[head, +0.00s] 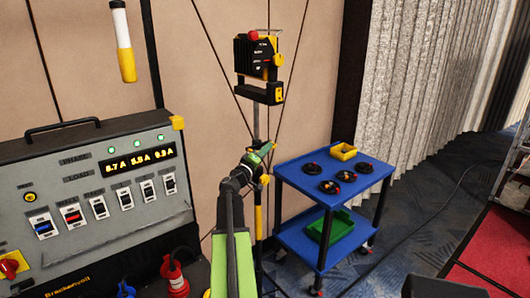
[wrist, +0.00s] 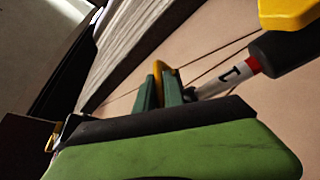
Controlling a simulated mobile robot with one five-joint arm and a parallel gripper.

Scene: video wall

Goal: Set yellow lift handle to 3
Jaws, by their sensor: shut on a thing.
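A thin upright pole (head: 256,125) carries a black and yellow box at its top. My gripper (head: 266,153) is at the pole, below the box. In the wrist view my gripper (wrist: 160,88) has its green fingers shut on a yellow piece, the yellow lift handle (wrist: 168,76), which shows between and behind the fingertips. The pole (wrist: 210,88) also shows there, with a white band bearing a dark mark (wrist: 231,74) and a red band beside it. I cannot read the mark for certain. A yellow part (head: 265,179) shows just below my gripper in the head view.
A blue two-shelf cart (head: 300,178) stands right of the pole, holding black coiled items and a yellow tray (head: 343,151). A grey power panel (head: 90,205) with switches stands at left. A cable (head: 430,210) runs over the carpet. A red surface (head: 488,240) is at far right.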

